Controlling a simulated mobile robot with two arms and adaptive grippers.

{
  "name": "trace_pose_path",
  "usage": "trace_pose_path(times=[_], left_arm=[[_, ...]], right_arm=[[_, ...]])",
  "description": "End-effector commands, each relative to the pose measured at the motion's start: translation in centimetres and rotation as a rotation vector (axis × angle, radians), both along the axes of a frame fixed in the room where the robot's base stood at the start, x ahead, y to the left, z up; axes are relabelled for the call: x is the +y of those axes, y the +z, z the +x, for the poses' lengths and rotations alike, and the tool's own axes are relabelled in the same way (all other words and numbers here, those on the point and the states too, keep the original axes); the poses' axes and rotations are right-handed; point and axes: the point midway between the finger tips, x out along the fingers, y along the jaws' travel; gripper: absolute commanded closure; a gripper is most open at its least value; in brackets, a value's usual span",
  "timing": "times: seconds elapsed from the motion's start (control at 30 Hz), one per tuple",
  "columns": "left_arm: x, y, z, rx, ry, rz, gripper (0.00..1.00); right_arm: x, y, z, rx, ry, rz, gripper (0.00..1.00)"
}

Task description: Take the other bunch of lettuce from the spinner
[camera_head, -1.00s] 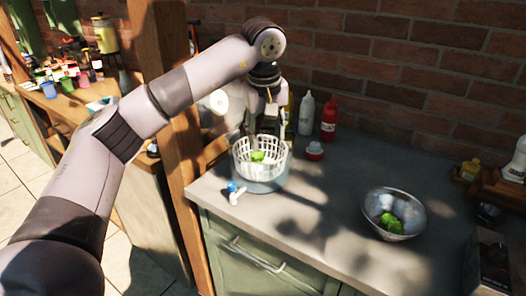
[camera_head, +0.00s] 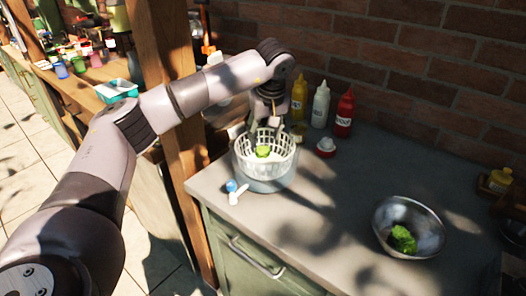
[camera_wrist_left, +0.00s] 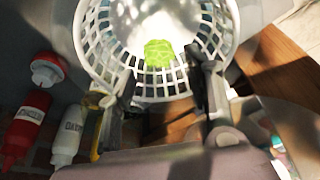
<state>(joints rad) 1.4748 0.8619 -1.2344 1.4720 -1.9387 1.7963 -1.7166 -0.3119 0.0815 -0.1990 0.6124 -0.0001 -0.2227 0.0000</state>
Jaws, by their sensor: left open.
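The salad spinner (camera_head: 264,178) stands on the counter with its white slotted basket (camera_head: 284,158) inside. A bunch of green lettuce (camera_head: 262,151) lies in the basket; it also shows in the left wrist view (camera_wrist_left: 159,53). My left gripper (camera_head: 262,136) is over the back part of the basket, pointing down, open and empty. In the left wrist view its two fingers (camera_wrist_left: 162,84) are apart at the basket's rim, with the lettuce beyond and between them. A second bunch of lettuce (camera_head: 402,239) lies in a metal bowl (camera_head: 425,221) on the right. My right gripper does not show.
Yellow (camera_head: 299,98), white (camera_head: 320,105) and red (camera_head: 344,113) squeeze bottles stand behind the spinner by the brick wall. A red-and-white lid (camera_head: 326,146) lies nearby. A blue-and-white handle piece (camera_head: 234,191) sits at the spinner's front left. A wooden post (camera_head: 178,120) rises on the left. The counter between spinner and bowl is clear.

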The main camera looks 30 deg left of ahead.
Motion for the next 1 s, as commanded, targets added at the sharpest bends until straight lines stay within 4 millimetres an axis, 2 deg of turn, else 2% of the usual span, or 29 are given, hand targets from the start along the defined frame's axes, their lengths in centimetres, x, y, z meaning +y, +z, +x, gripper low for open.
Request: trace_pose_path(times=[0.27, 0.5, 0.6, 0.87, 1.0], left_arm=[[0.5, -2.0, 0.5, 0.003, 0.001, -0.001, 0.53], [1.5, -5.3, 1.5, 0.003, 0.001, 0.000, 0.53], [1.6, -6.0, 1.7, 0.000, 0.000, 0.000, 0.53], [1.7, -6.2, 1.7, -0.001, 0.000, -0.001, 0.54], [1.7, -6.2, 1.7, -0.001, 0.000, -0.001, 0.63]], right_arm=[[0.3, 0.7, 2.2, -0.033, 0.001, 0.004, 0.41], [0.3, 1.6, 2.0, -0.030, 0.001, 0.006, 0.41], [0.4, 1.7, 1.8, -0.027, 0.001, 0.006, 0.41], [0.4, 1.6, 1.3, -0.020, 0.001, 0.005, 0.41], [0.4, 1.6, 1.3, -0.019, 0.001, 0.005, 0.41]])
